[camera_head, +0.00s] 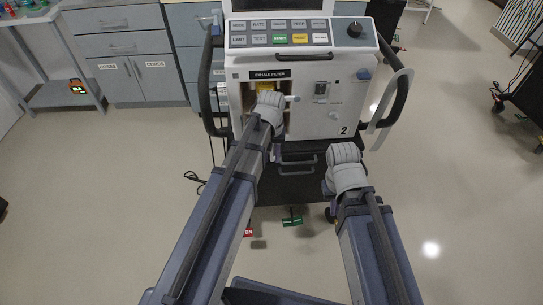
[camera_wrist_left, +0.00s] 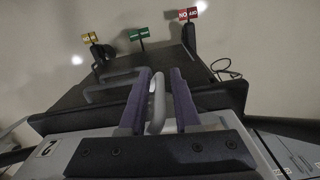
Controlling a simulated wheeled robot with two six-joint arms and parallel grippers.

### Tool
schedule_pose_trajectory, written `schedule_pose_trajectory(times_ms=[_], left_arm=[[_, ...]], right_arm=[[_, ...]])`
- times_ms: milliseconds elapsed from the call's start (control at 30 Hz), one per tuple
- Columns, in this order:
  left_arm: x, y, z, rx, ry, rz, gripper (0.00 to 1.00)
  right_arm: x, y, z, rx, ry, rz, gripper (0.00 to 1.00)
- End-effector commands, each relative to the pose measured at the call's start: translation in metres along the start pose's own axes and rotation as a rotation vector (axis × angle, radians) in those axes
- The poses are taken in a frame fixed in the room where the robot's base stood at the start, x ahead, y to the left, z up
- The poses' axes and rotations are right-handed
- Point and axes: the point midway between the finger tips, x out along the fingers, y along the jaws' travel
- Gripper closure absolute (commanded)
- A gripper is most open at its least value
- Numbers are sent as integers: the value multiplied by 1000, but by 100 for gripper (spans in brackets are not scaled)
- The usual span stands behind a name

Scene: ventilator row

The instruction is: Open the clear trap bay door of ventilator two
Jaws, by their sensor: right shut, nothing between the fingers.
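Ventilator two (camera_head: 320,92), marked "2", stands ahead with its front panel facing me. Under the "EXHALE FILTER" label is a bay (camera_head: 265,87) with something yellow inside. My left gripper (camera_head: 268,98) is in front of this bay and hides most of it, so the clear door itself is hard to make out. In the left wrist view my left gripper (camera_wrist_left: 160,78) has its two purple fingers apart, with a grey loop handle (camera_wrist_left: 157,108) between them. A narrow gap shows beside the handle. My right gripper (camera_head: 345,153) is shut and empty, below and right of the panel.
Black side rails (camera_head: 206,85) flank the ventilator, and a pale hose (camera_head: 390,100) hangs at its right. Its dark lower shelf (camera_head: 290,185) is below. Grey cabinets (camera_head: 125,70) stand behind left. Open floor lies on both sides.

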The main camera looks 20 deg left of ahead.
Motion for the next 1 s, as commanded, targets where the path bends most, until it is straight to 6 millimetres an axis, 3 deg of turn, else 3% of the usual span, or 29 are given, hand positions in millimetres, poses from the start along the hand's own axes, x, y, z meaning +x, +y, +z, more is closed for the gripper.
schedule_pose_trajectory(times_ms=[33,267,1000], left_arm=[[0,0,0,0,0,0,76],[0,0,0,0,0,0,100],[0,0,0,0,0,0,100]], right_arm=[[0,0,0,0,0,0,100],[0,0,0,0,0,0,100],[0,0,0,0,0,0,100]])
